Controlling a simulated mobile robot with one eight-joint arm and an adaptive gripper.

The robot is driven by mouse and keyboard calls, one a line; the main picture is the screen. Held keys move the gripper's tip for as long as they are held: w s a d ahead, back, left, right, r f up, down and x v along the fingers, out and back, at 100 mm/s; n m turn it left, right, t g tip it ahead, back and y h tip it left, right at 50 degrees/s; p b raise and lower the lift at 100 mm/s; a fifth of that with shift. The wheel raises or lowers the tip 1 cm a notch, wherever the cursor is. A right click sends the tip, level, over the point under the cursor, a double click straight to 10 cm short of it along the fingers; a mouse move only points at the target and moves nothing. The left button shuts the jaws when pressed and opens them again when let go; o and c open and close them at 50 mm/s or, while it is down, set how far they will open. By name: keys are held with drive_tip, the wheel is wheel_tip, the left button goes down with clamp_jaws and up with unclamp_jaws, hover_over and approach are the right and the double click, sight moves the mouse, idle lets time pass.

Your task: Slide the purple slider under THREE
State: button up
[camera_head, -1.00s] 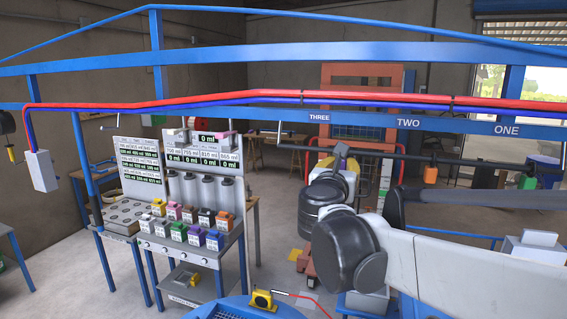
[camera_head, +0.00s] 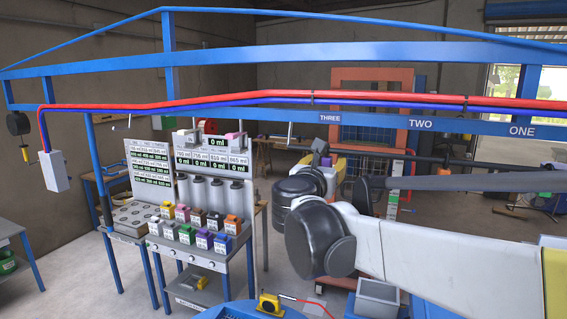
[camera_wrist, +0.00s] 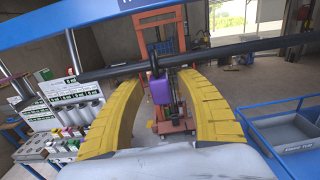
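The purple slider (camera_wrist: 160,91) hangs from a dark horizontal rail (camera_wrist: 215,53) in the wrist view. It is between the two curved yellow fingers of my gripper (camera_wrist: 163,105), with a gap on both sides. My gripper is open and nothing is held. In the head view, my gripper (camera_head: 322,163) is at the left part of the rail, below and near the THREE label (camera_head: 330,118). The arm's dark joint hides part of this area. The TWO label (camera_head: 420,123) and ONE label (camera_head: 521,131) are farther right on the blue beam.
Red and blue pipes (camera_head: 250,97) run along the blue frame above the rail. A dispenser bench (camera_head: 205,255) with several coloured containers stands at the left. My arm covers much of the right side, partly hiding the rail. An orange frame (camera_wrist: 163,30) stands behind the slider.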

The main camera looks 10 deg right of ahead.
drive_tip(key=v, duration=1.2)
